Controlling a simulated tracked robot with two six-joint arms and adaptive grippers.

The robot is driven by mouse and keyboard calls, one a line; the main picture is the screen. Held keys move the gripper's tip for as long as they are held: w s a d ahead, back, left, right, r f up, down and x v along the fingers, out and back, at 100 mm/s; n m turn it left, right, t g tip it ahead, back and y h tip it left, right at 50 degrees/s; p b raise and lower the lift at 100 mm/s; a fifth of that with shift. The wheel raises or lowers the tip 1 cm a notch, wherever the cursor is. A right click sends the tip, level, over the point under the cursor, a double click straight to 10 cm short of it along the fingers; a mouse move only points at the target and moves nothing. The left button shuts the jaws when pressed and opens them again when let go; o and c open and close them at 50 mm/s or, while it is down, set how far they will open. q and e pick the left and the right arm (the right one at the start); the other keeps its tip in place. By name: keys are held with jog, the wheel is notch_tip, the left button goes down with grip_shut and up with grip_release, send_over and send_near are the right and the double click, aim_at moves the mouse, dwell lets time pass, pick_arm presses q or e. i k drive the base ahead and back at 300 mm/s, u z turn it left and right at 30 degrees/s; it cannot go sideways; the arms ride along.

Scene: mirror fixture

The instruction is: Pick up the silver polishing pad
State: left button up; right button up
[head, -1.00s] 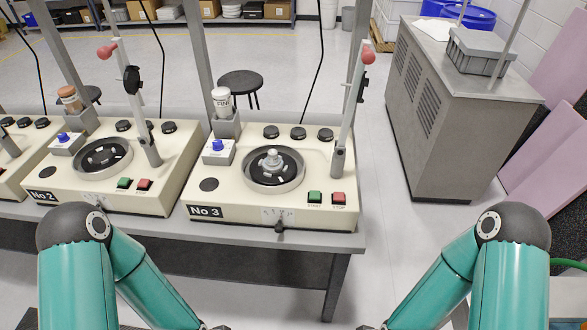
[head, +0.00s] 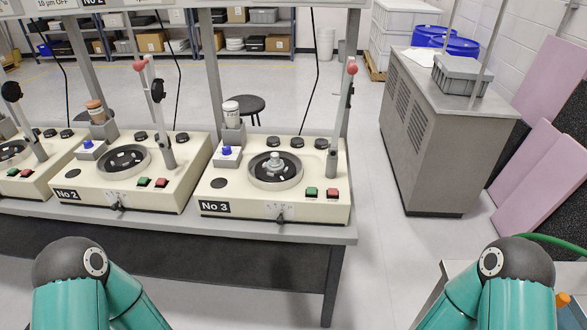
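A small silver piece with a knob (head: 275,162) stands at the middle of the dark round plate of the machine marked No 3 (head: 320,208). I cannot tell for sure whether it is the silver polishing pad; no other clear silver pad shows. My two teal arms come in at the bottom left and bottom right, well short of the machines. Both grippers are below the picture and out of sight.
The machine marked No 2 (head: 185,195) stands to the left on the same grey bench (head: 300,232). A lever with a red knob (head: 352,69) rises at No 3's right. A grey cabinet (head: 440,150) stands to the right, with open floor between. Pink panels (head: 540,170) lean at the far right.

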aim_at(274, 163)
jog(key=u, duration=0.2)
jog(key=i, duration=0.9)
jog(key=u, duration=1.2)
jog(key=k, duration=0.35)
jog(key=z, duration=0.45)
jog(key=i, duration=0.35)
